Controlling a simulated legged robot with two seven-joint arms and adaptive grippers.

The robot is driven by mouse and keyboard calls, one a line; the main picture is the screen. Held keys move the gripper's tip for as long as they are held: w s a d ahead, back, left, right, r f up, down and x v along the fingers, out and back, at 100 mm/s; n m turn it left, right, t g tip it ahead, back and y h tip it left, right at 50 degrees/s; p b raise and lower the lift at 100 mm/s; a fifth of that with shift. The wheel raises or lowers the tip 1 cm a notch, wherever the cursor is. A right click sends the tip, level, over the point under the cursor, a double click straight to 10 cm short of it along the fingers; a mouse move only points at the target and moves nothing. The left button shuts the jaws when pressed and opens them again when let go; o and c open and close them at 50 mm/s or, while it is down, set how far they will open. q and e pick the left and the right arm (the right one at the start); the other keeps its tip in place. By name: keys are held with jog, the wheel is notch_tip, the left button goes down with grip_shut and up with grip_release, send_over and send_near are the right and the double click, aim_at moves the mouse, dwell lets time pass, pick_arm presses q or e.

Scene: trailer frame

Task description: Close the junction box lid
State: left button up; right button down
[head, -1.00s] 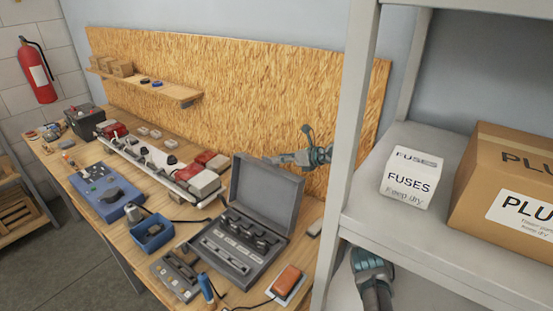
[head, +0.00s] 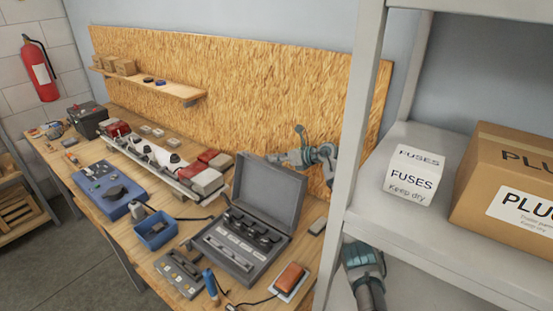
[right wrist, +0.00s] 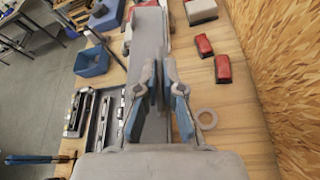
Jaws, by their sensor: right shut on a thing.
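The grey junction box (head: 238,248) sits on the workbench with rows of dark parts inside. Its lid (head: 270,192) stands open, raised at the back of the box. My right gripper (head: 286,158) is at the lid's top edge near the right corner, reaching in from behind the shelf post. In the right wrist view the lid (right wrist: 149,30) runs between the two fingers of the gripper (right wrist: 160,80), which is shut on it. The box's inside (right wrist: 100,120) shows to the left there. My left gripper is not in view.
The grey shelf post (head: 352,130) stands close to my right arm, with a fuses box (head: 411,177) on the shelf. An orange-topped device (head: 290,278) and a blue bin (head: 156,231) flank the box. A wood-chip board (head: 240,90) rises behind.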

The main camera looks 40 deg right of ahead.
jog(key=shift+a, duration=0.15)
jog(key=shift+s+a+r, duration=0.2)
jog(key=shift+a, duration=0.1)
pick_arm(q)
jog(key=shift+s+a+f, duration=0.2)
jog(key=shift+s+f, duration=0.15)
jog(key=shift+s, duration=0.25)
pick_arm(e)
jog(key=s+a+n+h, duration=0.2)
jog(key=s+a+n, duration=0.1)
jog(key=a, duration=1)
jog(key=shift+s+a+r+n+t, duration=0.35)
jog(key=shift+s+r+n+t, duration=0.05)
jog(key=shift+s, duration=0.05)
